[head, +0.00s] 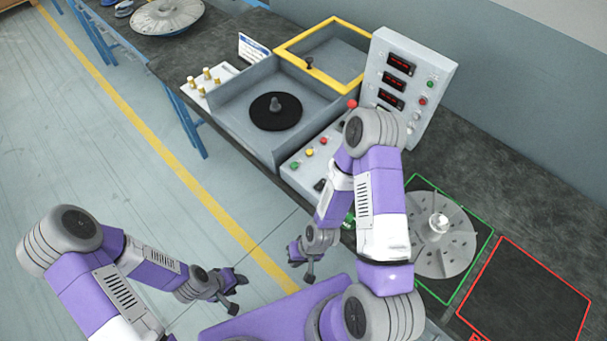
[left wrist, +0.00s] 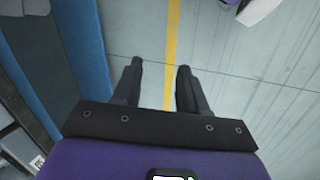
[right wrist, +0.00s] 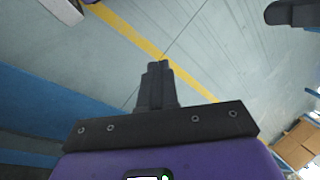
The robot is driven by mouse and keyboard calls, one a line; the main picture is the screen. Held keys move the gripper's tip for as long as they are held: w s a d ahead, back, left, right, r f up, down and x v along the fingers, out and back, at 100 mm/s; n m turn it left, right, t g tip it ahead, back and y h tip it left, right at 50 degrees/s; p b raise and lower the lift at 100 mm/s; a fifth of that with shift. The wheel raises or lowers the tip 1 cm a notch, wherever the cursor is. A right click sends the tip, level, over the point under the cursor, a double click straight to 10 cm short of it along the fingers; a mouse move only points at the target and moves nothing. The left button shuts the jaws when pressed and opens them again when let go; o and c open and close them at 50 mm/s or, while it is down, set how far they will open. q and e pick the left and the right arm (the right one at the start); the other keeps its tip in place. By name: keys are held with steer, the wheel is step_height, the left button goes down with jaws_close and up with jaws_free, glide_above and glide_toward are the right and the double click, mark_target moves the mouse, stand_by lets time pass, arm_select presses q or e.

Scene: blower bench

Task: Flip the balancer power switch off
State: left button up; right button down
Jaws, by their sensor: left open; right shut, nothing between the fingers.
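The balancer (head: 235,110) is a grey machine on the bench with a black round plate and spindle in its tray and a yellow-framed lid. Its sloping front panel (head: 292,168) carries green, red and yellow buttons and a small dark element (head: 320,185) that may be the power switch; its position cannot be read. My right arm covers the panel's right part. My right gripper (head: 303,265) is shut and empty, in front of the bench and below the panel; it shows over floor in the right wrist view (right wrist: 156,80). My left gripper (head: 237,292) is open and empty over the floor, further left (left wrist: 160,80).
An upright display box (head: 405,80) with red readouts stands behind the panel. A finned disc (head: 440,240) lies in a green outline, beside an empty red-outlined area (head: 525,300). Brass pieces (head: 207,75) stand left of the balancer. The floor before the bench is clear.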

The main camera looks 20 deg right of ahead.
arm_select(q)
steer(key=shift+s+a, duration=0.1)
steer(key=shift+a, duration=0.15)
steer(key=shift+o, duration=0.7)
steer(key=shift+d, duration=0.15)
steer(key=shift+o, duration=0.8)
steer(key=shift+f, duration=0.1)
arm_select(e)
steer(key=w+d+r+n+h+b, duration=0.1)
steer(key=w+d+r+n+b, duration=0.15)
steer(key=w+r, duration=0.35)
steer(key=w+d+r+n+b, duration=0.1)
steer(key=w+r+n+b, duration=0.2)
steer(key=w, duration=0.6)
arm_select(q)
step_height(320, 180, down, 8)
steer(key=b, duration=0.3)
steer(key=shift+f, duration=0.25)
arm_select(e)
steer(key=d+r+n+h, duration=0.1)
steer(key=d+r, duration=0.4)
steer(key=r, duration=0.5)
steer(key=d+r+h, duration=0.3)
steer(key=d+r, duration=0.2)
steer(key=r, duration=0.5)
steer(key=shift+w+r+n, duration=0.2)
steer(key=shift+w+n, duration=0.15)
steer(key=shift+d, duration=0.1)
